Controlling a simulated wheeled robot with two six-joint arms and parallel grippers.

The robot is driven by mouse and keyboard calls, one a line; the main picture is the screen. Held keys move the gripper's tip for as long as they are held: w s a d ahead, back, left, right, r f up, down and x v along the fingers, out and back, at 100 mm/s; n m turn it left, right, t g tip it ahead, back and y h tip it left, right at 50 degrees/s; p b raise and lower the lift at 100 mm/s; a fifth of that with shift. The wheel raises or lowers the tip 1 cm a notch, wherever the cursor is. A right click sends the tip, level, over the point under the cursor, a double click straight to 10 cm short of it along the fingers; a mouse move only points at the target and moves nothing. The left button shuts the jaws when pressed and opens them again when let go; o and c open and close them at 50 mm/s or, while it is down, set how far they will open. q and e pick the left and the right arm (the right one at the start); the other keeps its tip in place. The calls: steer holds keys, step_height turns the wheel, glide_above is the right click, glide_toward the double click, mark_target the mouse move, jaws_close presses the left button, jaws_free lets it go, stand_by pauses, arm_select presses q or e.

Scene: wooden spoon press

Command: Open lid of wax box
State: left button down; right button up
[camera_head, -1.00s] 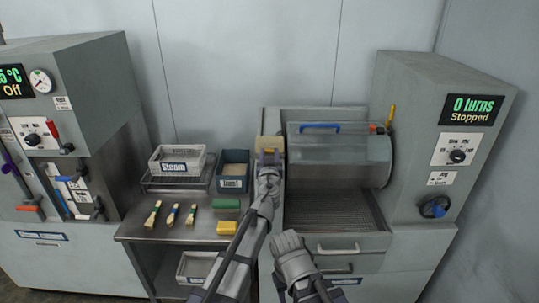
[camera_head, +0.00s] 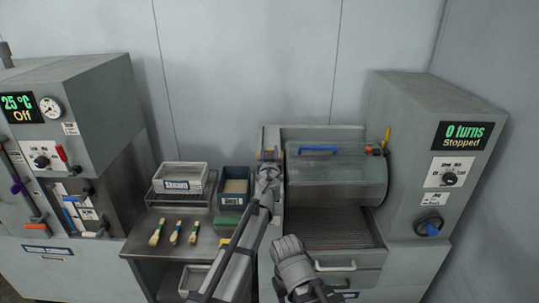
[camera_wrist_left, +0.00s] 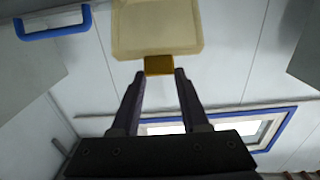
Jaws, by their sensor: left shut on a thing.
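The wax box lid shows in the left wrist view as a cream panel (camera_wrist_left: 157,28) with a brown tab (camera_wrist_left: 159,66) on its edge. My left gripper (camera_wrist_left: 159,74) is shut on this tab, a fingertip on each side. In the head view my left gripper (camera_head: 268,156) is at the left edge of the drum machine, and only small yellowish bits show around its fingertips. The inside of the wax box is hidden. My right gripper (camera_head: 290,247) is low in front of the machine, apart from the box; its fingers are not clear.
The drum (camera_head: 336,180) with a blue handle (camera_head: 319,149) stands just right of my left gripper. On the left, a steel table (camera_head: 150,246) holds a white tray (camera_head: 181,177), a dark blue bin (camera_head: 233,188), brushes (camera_head: 175,233) and a green block (camera_head: 227,221).

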arm_select(q)
steer(key=w+r+g+p, duration=0.1)
steer(key=p, duration=0.2)
steer(key=w+r+g+p, duration=0.1)
steer(key=w+p, duration=0.1)
steer(key=p, duration=0.1)
steer(key=w+r+g+p, duration=0.1)
steer(key=w+g+p, duration=0.1)
steer(key=p, duration=0.2)
steer(key=shift+w+f+g+p, duration=0.25)
steer(key=shift+w+g+p, duration=1.15)
steer(key=shift+p, duration=0.55)
steer(key=shift+w+f+g+p, duration=0.2)
steer(key=shift+w+g+p, duration=1.15)
steer(key=shift+p, duration=0.6)
steer(key=c, duration=0.9)
jaws_free()
steer(key=o, duration=0.5)
steer(key=shift+s, duration=0.1)
steer(key=shift+c, duration=0.2)
steer(key=shift+o, duration=0.2)
